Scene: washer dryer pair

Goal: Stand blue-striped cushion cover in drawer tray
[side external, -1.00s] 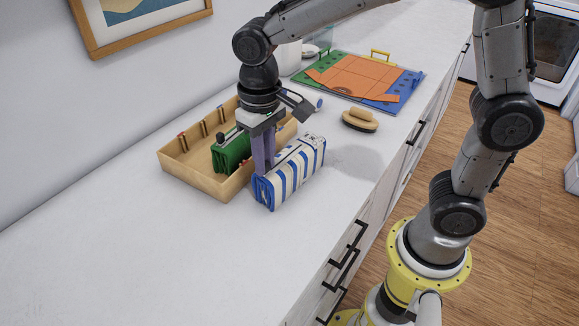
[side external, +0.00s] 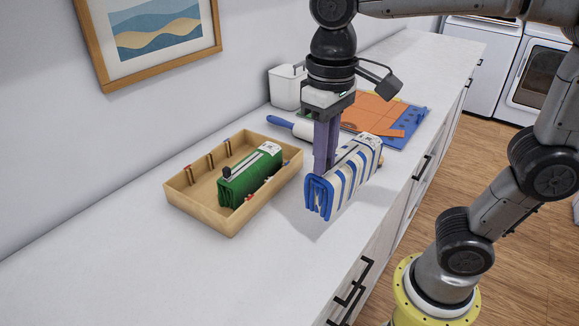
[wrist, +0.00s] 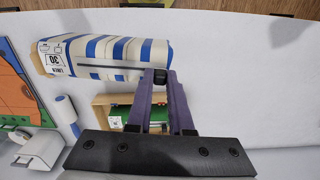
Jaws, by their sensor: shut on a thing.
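The blue-striped cushion cover (side external: 345,178) is a folded white bundle with blue stripes, right of the tray; it also shows in the wrist view (wrist: 120,50). My gripper (side external: 323,172) points down and is shut at the cover's near end, with a dark tab between the fingertips in the wrist view (wrist: 160,77). The cover appears raised a little, with a shadow on the counter beside it. The wooden drawer tray (side external: 204,212) holds a folded green cover (side external: 250,177) along its right part. The tray's left part, with several small pegs, is empty. My fingers partly hide the tray in the wrist view.
A white roller with a blue handle (side external: 282,122) lies behind the tray. The counter's front edge is close on the right. The counter left of the tray is clear.

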